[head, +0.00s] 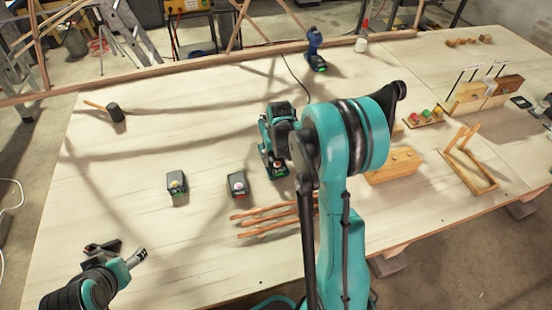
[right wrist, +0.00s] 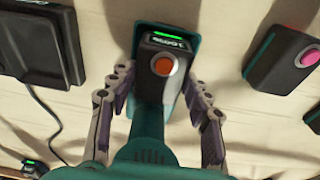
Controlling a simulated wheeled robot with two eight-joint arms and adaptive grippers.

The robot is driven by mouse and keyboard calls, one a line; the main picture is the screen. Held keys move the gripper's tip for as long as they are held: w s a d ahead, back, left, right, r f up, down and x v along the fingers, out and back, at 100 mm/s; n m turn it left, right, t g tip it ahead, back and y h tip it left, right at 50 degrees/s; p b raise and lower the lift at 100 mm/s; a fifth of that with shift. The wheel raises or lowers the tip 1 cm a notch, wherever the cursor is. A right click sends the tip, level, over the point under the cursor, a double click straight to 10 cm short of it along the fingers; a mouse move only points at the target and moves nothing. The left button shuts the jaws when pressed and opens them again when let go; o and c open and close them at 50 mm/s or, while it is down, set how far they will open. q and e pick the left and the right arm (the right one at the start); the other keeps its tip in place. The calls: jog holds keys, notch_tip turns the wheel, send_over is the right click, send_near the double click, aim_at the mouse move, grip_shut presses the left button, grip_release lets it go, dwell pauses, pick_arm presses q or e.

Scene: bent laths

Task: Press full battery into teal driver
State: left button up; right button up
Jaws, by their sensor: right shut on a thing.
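The teal driver (right wrist: 148,125) shows in the right wrist view, upright between the fingers of my right gripper (right wrist: 160,90), which is shut on it. A black battery (right wrist: 162,48) with an orange button and a lit green bar is at its foot; I cannot tell whether it is fully seated. In the head view, this green-lit battery (head: 278,171) is on the table below my right gripper, and my arm hides part of the driver. My left gripper (head: 140,258) is at the lower left, away from these things; its finger gap is too small to judge.
Wooden laths (head: 270,217) lie in front. A blue driver (head: 314,50) stands at the back, a mallet (head: 114,112) at the left.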

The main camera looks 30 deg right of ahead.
aim_at(276, 160)
jog(key=shift+f, duration=0.2)
jog(key=shift+r, duration=0.1)
jog(key=o, duration=1.5)
jog(key=shift+o, duration=0.2)
jog(key=shift+r+p, duration=2.3)
jog(key=shift+r, duration=1.2)
